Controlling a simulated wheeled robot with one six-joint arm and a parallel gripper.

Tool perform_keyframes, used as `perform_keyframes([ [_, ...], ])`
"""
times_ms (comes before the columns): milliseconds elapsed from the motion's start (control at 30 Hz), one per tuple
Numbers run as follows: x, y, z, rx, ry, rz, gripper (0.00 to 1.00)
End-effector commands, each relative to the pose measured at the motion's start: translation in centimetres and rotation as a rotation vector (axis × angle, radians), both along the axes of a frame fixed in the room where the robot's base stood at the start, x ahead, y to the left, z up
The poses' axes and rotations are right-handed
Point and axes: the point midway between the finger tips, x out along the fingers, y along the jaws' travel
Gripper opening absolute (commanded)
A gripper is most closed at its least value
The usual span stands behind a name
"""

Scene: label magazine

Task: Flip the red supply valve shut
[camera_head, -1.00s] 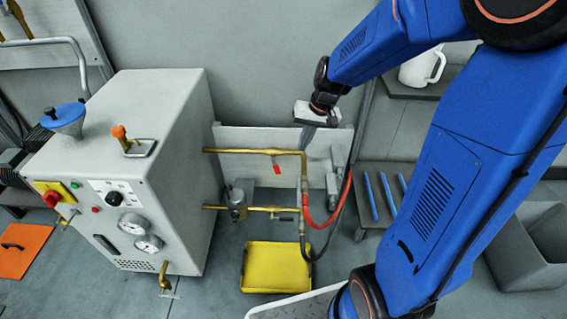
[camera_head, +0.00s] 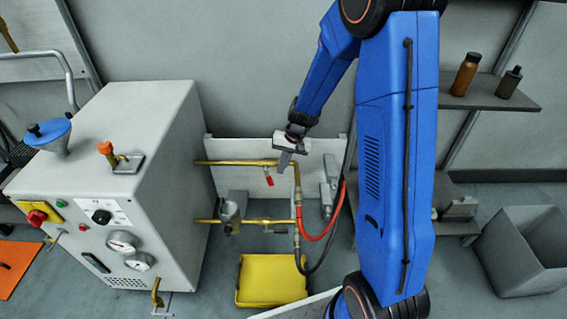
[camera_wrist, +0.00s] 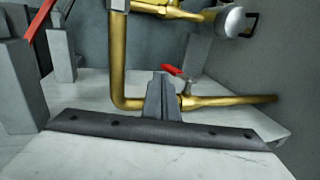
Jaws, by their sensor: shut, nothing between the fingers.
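The red valve lever (camera_head: 269,181) hangs down from the upper brass pipe (camera_head: 235,162), left of the pipe's elbow. In the wrist view the red lever (camera_wrist: 174,70) shows just beyond my fingers, slanting up-left from the brass pipe (camera_wrist: 230,101). My gripper (camera_head: 285,164) is shut and empty. In the head view it overlaps the upper pipe, right of the lever and near the elbow. In the wrist view my closed fingertips (camera_wrist: 162,78) appear close beside the lever, partly covering the pipe; I cannot tell whether they touch.
The grey machine cabinet (camera_head: 150,130) stands left of the pipes. Red and dark hoses (camera_head: 328,228) curve down at the right. A second brass pipe (camera_head: 262,222) runs below, with a yellow tray (camera_head: 270,281) on the floor. A shelf with bottles (camera_head: 465,74) is at the right.

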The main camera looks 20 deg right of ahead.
Motion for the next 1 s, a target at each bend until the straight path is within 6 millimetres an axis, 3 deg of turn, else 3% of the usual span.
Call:
perform_keyframes([
  [100, 0.1, 0.5, -2.0, 0.000, 0.004, 0.000, 0.00],
  [333, 0.3, 1.2, -4.5, -0.001, 0.001, -0.001, 0.00],
  [1000, 0.5, 1.9, -6.0, 0.000, 0.002, 0.001, 0.00],
])
